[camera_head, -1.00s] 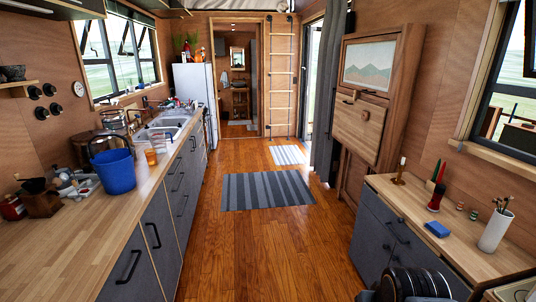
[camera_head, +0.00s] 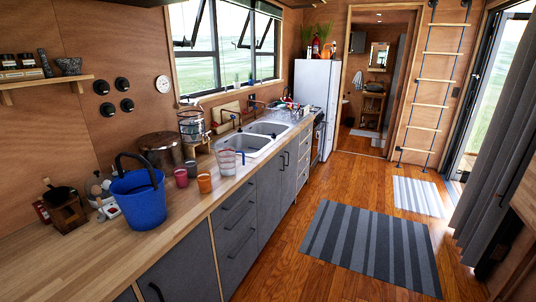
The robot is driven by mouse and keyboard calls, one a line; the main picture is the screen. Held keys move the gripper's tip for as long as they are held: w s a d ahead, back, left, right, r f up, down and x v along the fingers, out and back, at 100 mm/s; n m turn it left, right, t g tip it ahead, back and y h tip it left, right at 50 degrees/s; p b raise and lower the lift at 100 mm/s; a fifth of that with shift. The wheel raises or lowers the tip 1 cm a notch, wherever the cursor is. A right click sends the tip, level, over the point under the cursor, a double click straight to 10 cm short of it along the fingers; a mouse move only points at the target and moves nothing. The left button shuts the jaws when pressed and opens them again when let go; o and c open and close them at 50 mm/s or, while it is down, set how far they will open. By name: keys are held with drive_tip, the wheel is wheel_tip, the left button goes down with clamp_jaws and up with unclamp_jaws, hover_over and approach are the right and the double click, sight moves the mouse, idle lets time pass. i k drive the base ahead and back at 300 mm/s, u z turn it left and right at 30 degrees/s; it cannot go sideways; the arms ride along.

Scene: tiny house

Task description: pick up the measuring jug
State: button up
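My gripper is not in view.
Left of the jug stand an orange cup (camera_head: 204,183), a red cup (camera_head: 181,178) and a blue bucket (camera_head: 138,199). A copper pot (camera_head: 161,151) and a glass dispenser (camera_head: 191,126) are behind. The sink (camera_head: 256,138) lies beyond.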

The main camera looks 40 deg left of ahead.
sight(226, 156)
drive_tip(key=u, duration=0.25)
drive_tip(key=i, duration=2.1)
drive_tip(key=u, duration=1.1)
drive_tip(key=i, duration=1.15)
drive_tip(key=u, duration=1.95)
drive_tip(key=i, duration=1)
drive_tip(key=u, duration=0.45)
